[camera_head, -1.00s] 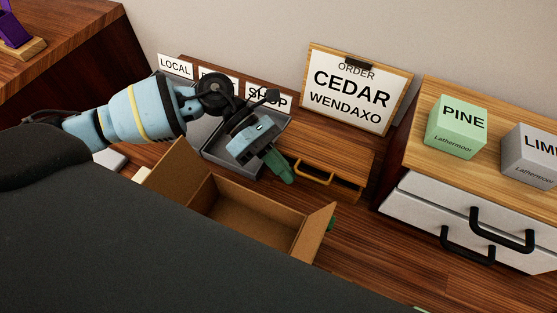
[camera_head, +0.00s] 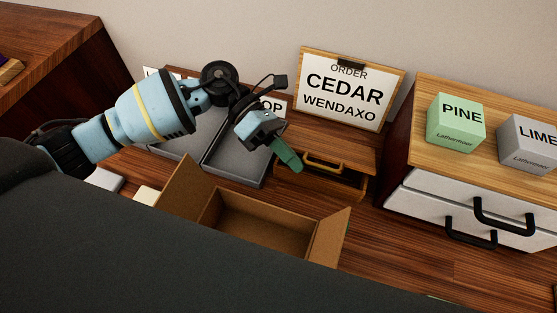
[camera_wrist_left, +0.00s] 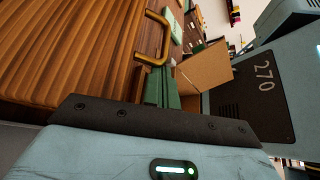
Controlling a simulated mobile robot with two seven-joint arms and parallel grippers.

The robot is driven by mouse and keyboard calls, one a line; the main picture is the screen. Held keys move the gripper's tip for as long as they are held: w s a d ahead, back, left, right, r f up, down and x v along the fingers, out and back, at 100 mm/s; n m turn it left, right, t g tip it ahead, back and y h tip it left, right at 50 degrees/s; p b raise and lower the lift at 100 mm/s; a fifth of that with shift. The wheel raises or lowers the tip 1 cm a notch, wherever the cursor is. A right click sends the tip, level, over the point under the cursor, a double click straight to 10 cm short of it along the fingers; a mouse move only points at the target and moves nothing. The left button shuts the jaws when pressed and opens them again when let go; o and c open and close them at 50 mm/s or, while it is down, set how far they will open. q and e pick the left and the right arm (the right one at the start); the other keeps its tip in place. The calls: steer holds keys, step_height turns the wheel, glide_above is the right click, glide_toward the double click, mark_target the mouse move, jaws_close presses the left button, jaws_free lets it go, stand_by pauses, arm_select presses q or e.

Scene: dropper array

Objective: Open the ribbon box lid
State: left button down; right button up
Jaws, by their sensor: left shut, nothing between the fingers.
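The ribbon box (camera_head: 352,146) is a low wooden box behind the cardboard box, below the order sign. Its lid (camera_wrist_left: 70,45) is ribbed wood with a brass bar handle (camera_head: 325,163), which also shows in the left wrist view (camera_wrist_left: 153,40). A dark space shows below the handle; I cannot tell if it is a gap under the lid. My left gripper (camera_head: 295,167) has green fingers, shut and empty, pointing down beside the handle's left end. The fingers (camera_wrist_left: 160,93) look close to the handle in the wrist view; contact is unclear. My right gripper is not in view.
An open cardboard box (camera_head: 262,217) stands in front, its flaps up. Grey trays (camera_head: 238,160) lie left of the ribbon box, partly behind my arm. A cabinet (camera_head: 460,190) with white drawers stands right, bearing a green PINE box (camera_head: 456,124) and grey LIME box (camera_head: 530,142).

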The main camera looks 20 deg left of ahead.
arm_select(q)
steer(key=w+r+n+g+b, duration=0.1)
steer(key=w+r, duration=0.1)
steer(key=w+r+n+g+h+b, duration=0.1)
steer(key=w+r+n, duration=0.1)
steer(key=w, duration=0.1)
steer(key=w+r+n+g+h+b, duration=0.1)
steer(key=w+r+n, duration=0.1)
steer(key=shift+w+d+g, duration=0.25)
steer(key=shift+d+g, duration=0.05)
steer(key=shift+w+r+n+b, duration=0.25)
steer(key=shift+w+b, duration=0.15)
steer(key=shift+w, duration=0.3)
steer(key=shift+w+r+n+b, duration=0.25)
steer(key=shift+w+b, duration=0.1)
steer(key=shift+w, duration=0.3)
steer(key=shift+r, duration=0.15)
steer(key=s+d+r, duration=0.1)
steer(key=s+r, duration=0.1)
steer(key=s, duration=0.6)
steer(key=s+d+r, duration=0.1)
steer(key=s+r, duration=0.1)
steer(key=s, duration=0.6)
steer(key=shift+r, duration=0.4)
steer(key=shift+d, duration=0.1)
